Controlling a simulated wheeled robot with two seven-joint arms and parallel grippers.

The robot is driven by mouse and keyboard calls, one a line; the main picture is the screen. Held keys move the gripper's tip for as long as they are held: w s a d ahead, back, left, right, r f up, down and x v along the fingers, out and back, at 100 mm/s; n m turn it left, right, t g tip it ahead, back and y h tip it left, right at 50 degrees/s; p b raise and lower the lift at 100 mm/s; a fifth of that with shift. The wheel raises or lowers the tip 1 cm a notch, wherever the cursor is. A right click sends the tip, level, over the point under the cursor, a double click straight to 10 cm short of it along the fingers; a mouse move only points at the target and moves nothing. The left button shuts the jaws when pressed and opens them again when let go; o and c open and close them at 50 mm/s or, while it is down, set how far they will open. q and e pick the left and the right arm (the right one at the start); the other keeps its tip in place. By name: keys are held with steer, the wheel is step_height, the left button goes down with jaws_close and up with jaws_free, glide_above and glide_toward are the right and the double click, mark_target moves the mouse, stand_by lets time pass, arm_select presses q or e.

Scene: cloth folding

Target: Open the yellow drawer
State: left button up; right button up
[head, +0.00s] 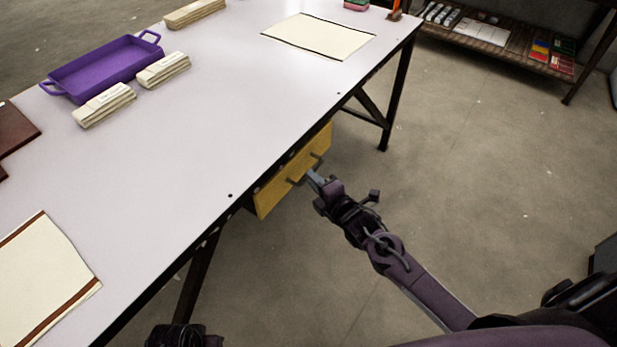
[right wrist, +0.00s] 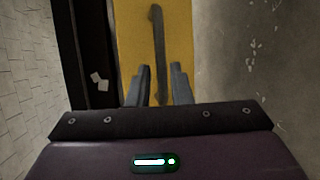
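The yellow drawer (head: 272,195) hangs under the table's right long edge, its front facing right. No gap or drawer interior shows, and the tabletop hides its upper part. A dark bar handle (head: 306,168) stands out from its front. My right gripper (head: 313,177) is at the handle. In the right wrist view the yellow front (right wrist: 130,30) fills the middle, and the handle (right wrist: 159,50) runs upright between the two fingertips of the right gripper (right wrist: 158,85). The fingers are apart, with space on both sides of the handle. No fingers of my left gripper show.
The pale tabletop (head: 190,150) carries a purple tray (head: 100,72), several folded cloth stacks (head: 163,70) and flat cream cloths (head: 318,36). Dark table legs (head: 398,95) stand beyond and before the drawer. The floor (head: 480,200) right of the drawer is clear apart from my arm.

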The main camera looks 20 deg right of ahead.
arm_select(q)
steer(key=shift+s+d+r, duration=0.1)
steer(key=shift+d+r, duration=0.05)
steer(key=shift+r, duration=0.9)
arm_select(e)
steer(key=shift+x, duration=1.7)
steer(key=shift+c, duration=0.3)
jaws_close()
steer(key=shift+f, duration=0.1)
